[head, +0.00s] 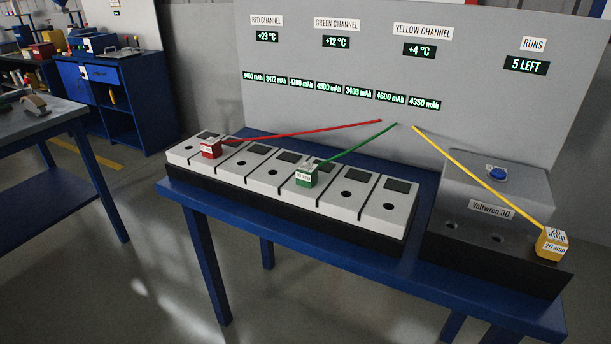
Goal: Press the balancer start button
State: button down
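A round blue button (497,174) sits on top of a grey box labelled "Voltwren 30" (530,195) at the right end of the blue table. It is the only button I see on this box, and nothing covers it. A yellow block (552,245) marked "20 amp" sits at the box's front right, with a yellow line running to it from the back panel. My gripper is not in view.
A row of grey cells (272,172) fills the table's left and middle. A red block (210,150) and a green block (306,177) sit on it, with red and green lines crossing above. A display panel (330,110) stands behind. Floor in front is clear.

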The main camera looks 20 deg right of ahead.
aim_at(498, 173)
jog(key=z, duration=1.75)
